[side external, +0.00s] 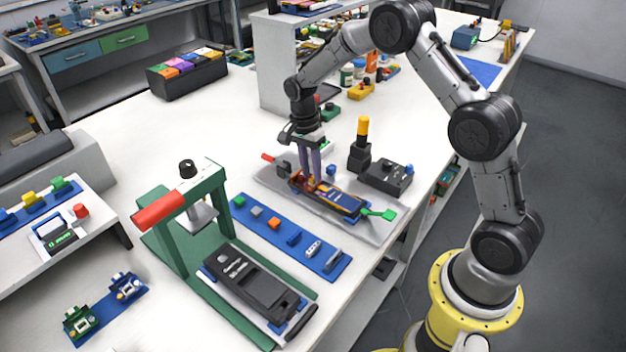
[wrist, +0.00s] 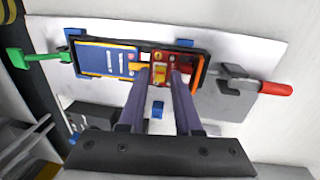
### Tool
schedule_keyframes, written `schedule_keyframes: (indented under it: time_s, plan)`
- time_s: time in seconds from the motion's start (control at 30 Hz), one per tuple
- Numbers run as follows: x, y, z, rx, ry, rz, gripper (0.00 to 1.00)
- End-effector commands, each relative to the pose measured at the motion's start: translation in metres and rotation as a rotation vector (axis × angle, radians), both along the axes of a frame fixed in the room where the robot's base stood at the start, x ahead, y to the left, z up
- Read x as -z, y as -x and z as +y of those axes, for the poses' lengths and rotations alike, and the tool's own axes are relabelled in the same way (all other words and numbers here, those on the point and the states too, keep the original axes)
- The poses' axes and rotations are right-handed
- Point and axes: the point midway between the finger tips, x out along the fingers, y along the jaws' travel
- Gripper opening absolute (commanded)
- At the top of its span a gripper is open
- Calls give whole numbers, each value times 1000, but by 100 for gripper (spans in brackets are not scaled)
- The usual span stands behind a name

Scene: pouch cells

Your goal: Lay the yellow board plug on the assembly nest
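The assembly nest (side external: 345,222) is a pale plate carrying a dark-framed tray with a blue cell (wrist: 105,60) and a red board section (wrist: 162,57). It has a green lever (side external: 378,214) at one end and a red-handled clamp (wrist: 272,88) at the other. My gripper (side external: 309,184) points down into the tray, its two purple fingers over the red board section. In the wrist view my gripper's tips (wrist: 160,72) stand apart with a small yellow patch (wrist: 158,69) between them. This may be the yellow board plug; I cannot tell whether the fingers touch it.
A blue strip (side external: 335,266) with several small parts lies in front of the nest. A green press with a red handle (side external: 160,208) stands to its left. A black box (side external: 387,178) and a yellow-topped post (side external: 362,129) stand close behind the nest.

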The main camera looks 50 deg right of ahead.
Motion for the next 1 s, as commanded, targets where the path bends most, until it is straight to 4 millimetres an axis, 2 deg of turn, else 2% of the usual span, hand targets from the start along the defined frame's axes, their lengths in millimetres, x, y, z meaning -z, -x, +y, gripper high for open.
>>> schedule_keyframes:
  time_s: [0.1, 0.37, 0.53, 1.0]
  plan:
    - [9, 1, 0, 0, 0, 0, 32]
    - [11, 1, 0, 0, 0, -2, 31]
    - [10, 1, 0, -1, 0, -2, 0]
    - [9, 2, 0, -1, 0, 2, 0]
